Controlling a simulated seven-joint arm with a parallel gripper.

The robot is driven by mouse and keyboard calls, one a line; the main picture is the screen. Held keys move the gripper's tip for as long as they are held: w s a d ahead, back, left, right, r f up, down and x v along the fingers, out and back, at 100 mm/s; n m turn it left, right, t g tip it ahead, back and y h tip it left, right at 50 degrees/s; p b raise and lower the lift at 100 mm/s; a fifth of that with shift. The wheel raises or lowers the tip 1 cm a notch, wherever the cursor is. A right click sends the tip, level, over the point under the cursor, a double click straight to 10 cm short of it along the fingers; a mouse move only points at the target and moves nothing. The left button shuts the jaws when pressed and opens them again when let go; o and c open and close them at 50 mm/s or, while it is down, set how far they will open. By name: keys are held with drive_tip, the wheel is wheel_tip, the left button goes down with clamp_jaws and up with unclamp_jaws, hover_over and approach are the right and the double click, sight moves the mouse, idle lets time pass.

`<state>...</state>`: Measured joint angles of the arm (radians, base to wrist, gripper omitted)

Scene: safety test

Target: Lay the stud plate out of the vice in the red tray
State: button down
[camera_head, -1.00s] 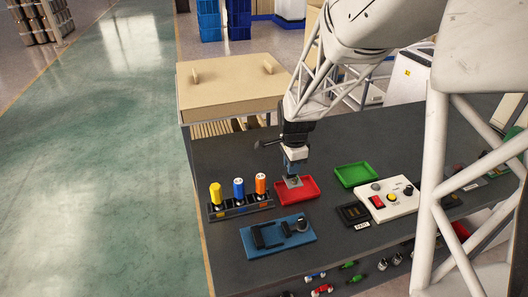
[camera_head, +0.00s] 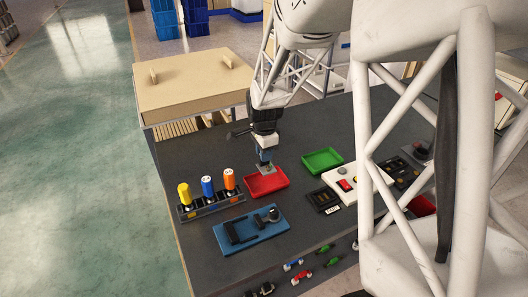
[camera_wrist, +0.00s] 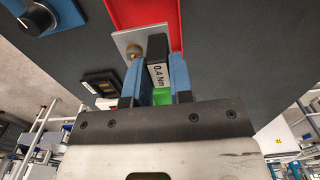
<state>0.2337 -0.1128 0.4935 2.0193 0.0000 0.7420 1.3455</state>
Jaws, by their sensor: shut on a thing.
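My gripper (camera_head: 264,160) is shut on the stud plate (camera_head: 267,169), a small grey plate at the back edge of the red tray (camera_head: 266,190). I cannot tell whether the plate touches the tray. In the wrist view, the blue fingers (camera_wrist: 157,72) grip a black block marked "0.4 Nm". The grey plate (camera_wrist: 122,40) with a brass stud shows beyond it, overlapping the red tray (camera_wrist: 174,20). Part of the vice (camera_wrist: 72,12) shows at upper left in the wrist view.
A rack (camera_head: 211,206) with yellow, blue and orange capped cylinders stands left of the tray. A green tray (camera_head: 322,160) lies behind right. A dark labelled pad (camera_head: 323,198) and a white control box (camera_head: 345,185) are to the right.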

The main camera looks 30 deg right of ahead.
sight(264, 164)
drive_tip(key=shift+f, duration=2.45)
drive_tip(key=shift+f, duration=0.95)
idle(1.0)
drive_tip(key=c, duration=0.9)
unclamp_jaws()
drive_tip(key=shift+r, duration=0.1)
drive_tip(key=shift+r, duration=3.35)
